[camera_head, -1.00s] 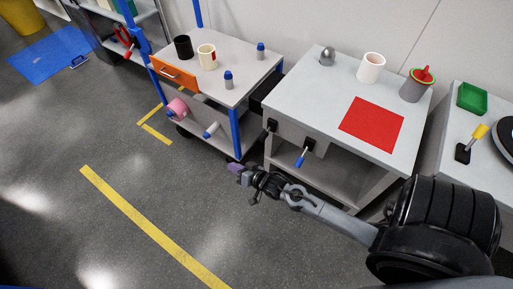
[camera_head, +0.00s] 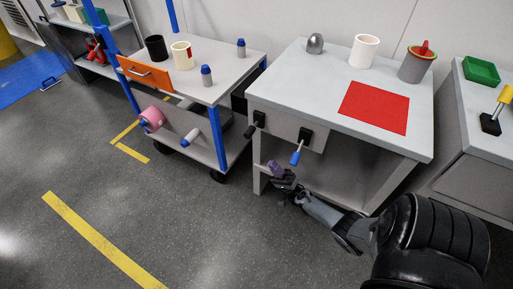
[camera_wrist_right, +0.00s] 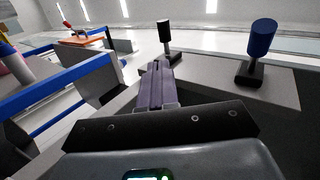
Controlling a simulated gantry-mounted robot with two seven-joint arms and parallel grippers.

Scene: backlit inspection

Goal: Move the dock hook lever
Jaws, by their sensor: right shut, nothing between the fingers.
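Two levers stick out from the front panel of the grey-white table (camera_head: 290,70). One has a black handle (camera_head: 250,130), and it also shows in the right wrist view (camera_wrist_right: 164,33). The other has a blue handle (camera_head: 296,156), and it also shows in the right wrist view (camera_wrist_right: 262,38). I cannot tell from looks which is the dock hook lever. My right gripper (camera_head: 275,170) is shut and empty, below and in front of the levers and apart from both. Its purple fingers (camera_wrist_right: 155,86) point toward the black lever in the right wrist view. My left gripper is not in view.
A red mat (camera_head: 374,106), a white cup (camera_head: 365,50) and a grey container (camera_head: 416,66) are on the tabletop. A blue-posted cart (camera_head: 218,80) stands close on the left. A yellow-handled lever (camera_head: 505,95) is at far right. The floor in front is clear.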

